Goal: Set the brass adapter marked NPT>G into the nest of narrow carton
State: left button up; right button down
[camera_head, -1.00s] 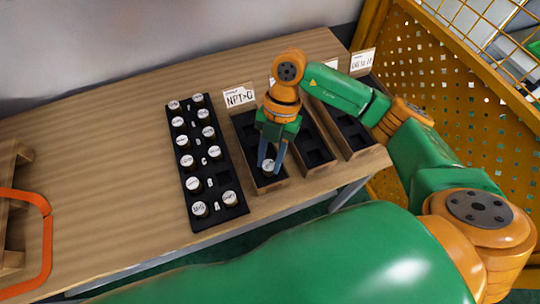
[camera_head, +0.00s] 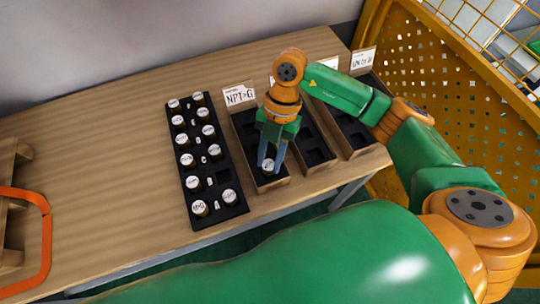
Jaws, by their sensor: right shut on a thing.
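My right gripper (camera_head: 268,166) points down into the carton with the NPT>G card (camera_head: 239,96). It is shut on a white-topped adapter (camera_head: 268,165) at the front end of that carton (camera_head: 272,186). The marking on the held adapter is too small to read, and whether it touches the nest floor cannot be told. The black tray (camera_head: 222,196) to the left holds several white-topped adapters in two columns, with one empty square pocket near its front right. My left gripper is not in view.
Two more narrow cartons (camera_head: 316,155) (camera_head: 357,133) with dark nests stand to the right, with cards behind them. A yellow perforated fence (camera_head: 455,120) is at the right. An orange frame (camera_head: 45,235) is at far left.

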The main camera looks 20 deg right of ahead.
jog(key=shift+f+b, duration=0.35)
jog(key=shift+f, duration=0.2)
jog(key=c, duration=0.5)
grip_release()
jog(key=shift+r, duration=0.1)
